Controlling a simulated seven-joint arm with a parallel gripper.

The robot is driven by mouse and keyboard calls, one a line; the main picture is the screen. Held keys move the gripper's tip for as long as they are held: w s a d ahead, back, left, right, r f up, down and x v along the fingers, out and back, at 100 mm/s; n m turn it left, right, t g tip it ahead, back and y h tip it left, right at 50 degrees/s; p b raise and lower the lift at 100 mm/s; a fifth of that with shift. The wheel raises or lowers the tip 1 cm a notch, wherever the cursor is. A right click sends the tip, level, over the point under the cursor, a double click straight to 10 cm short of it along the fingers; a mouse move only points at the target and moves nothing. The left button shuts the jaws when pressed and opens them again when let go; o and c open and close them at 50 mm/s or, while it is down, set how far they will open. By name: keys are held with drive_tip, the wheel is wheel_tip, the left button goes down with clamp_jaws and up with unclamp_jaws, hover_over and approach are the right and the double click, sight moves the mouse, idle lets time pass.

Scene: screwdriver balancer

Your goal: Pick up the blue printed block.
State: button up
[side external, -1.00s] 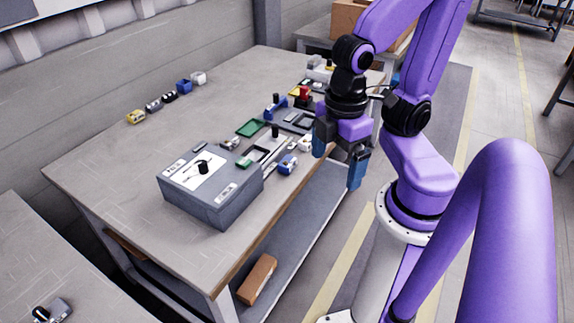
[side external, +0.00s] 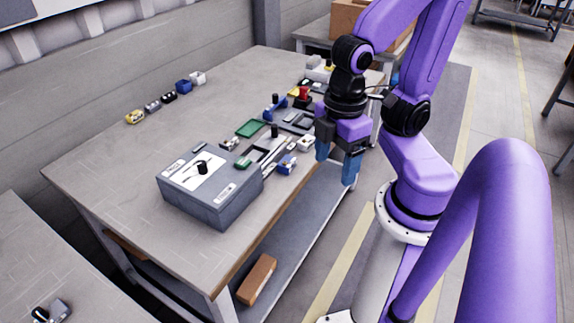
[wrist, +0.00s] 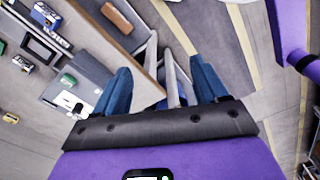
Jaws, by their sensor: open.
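A small blue block with a white printed face (side external: 287,163) lies on the workbench near its front edge, beside the grey box. It also shows at the upper left of the wrist view (wrist: 45,14). My gripper (side external: 337,160) has two blue fingers, spread apart and empty. It hangs to the right of the block, past the bench edge, and points down. In the wrist view the fingers (wrist: 163,82) have the bench edge and the floor between and beyond them. The block is clear of both fingers.
A grey box (side external: 228,203) with a white label stands left of the block. A green tray (side external: 250,128), other parts and a black peg (side external: 275,131) crowd the bench behind. Several small blocks, one blue (side external: 183,86), line the back. The bench's left part is clear.

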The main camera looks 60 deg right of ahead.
drive_tip(key=w+d+f+n, duration=0.1)
drive_tip(key=w, duration=0.8)
drive_tip(key=n+h, duration=0.2)
drive_tip(key=n, duration=0.3)
hover_over(287, 161)
drive_tip(key=a, duration=0.2)
wheel_tip(287, 161, down, 17)
drive_tip(key=shift+s, duration=0.15)
drive_tip(key=shift+d+f, duration=0.4)
drive_tip(key=shift+f, duration=0.4)
drive_tip(key=shift+d+f, duration=0.4)
drive_tip(key=shift+f, duration=0.35)
drive_tip(key=shift+d+f, duration=0.1)
drive_tip(key=shift+f, duration=0.85)
drive_tip(key=shift+c, duration=0.3)
drive_tip(key=c, duration=1.1)
drive_tip(key=shift+r, duration=0.2)
